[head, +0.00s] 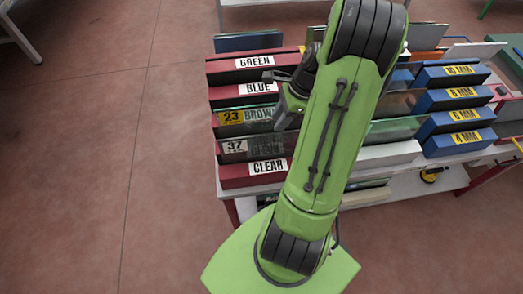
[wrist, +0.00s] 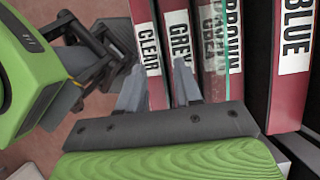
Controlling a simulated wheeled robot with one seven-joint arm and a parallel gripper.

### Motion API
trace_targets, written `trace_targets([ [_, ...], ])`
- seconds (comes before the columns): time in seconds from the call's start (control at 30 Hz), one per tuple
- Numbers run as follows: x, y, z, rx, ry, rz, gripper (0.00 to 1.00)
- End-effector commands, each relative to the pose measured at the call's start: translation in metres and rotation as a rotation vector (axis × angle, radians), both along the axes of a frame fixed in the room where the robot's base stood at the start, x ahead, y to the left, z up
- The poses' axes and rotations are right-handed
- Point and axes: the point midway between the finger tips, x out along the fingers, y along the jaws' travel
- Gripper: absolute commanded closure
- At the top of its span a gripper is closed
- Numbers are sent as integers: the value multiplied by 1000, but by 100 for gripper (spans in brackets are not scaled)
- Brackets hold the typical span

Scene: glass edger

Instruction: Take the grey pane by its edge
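The red rack (head: 228,172) has rows labelled GREEN, BLUE, BROWN and CLEAR in the head view. Between BROWN and CLEAR is a dark see-through pane (head: 262,148) with a tag 37, in the place of the grey row. The wrist view shows the GREY label (wrist: 179,42) beside CLEAR (wrist: 148,48). My gripper (wrist: 160,85) is open, its two fingers apart over the CLEAR and GREY dividers, with nothing visibly gripped. In the head view my arm hides part of the rows. I cannot tell whether the fingers straddle the grey pane's edge.
A pane with a greenish edge (wrist: 227,45) stands by the BROWN label in the wrist view. Another pane, tagged 23 (head: 231,117), is in the brown row. Blue thickness-marked blocks (head: 456,119) stand at the right. Open floor (head: 90,170) lies left.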

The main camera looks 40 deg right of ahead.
Motion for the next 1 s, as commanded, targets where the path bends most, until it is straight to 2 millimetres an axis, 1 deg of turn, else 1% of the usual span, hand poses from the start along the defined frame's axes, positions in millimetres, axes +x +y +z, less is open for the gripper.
trace_targets([
  [0.03,3,6,-16,4,1,5,66],
  [0.1,7,11,-31,4,2,4,66],
  [0.2,11,16,-46,2,0,5,66],
  [0.33,13,21,-58,2,0,5,66],
  [0.5,17,33,-89,3,0,6,66],
  [0.6,20,36,-98,0,0,5,66],
  [0.8,20,36,-99,-2,-1,3,66],
  [0.83,20,36,-99,-2,-2,4,68],
  [0.87,20,36,-99,-2,-1,3,72],
  [1.0,20,36,-98,-2,-1,4,94],
])
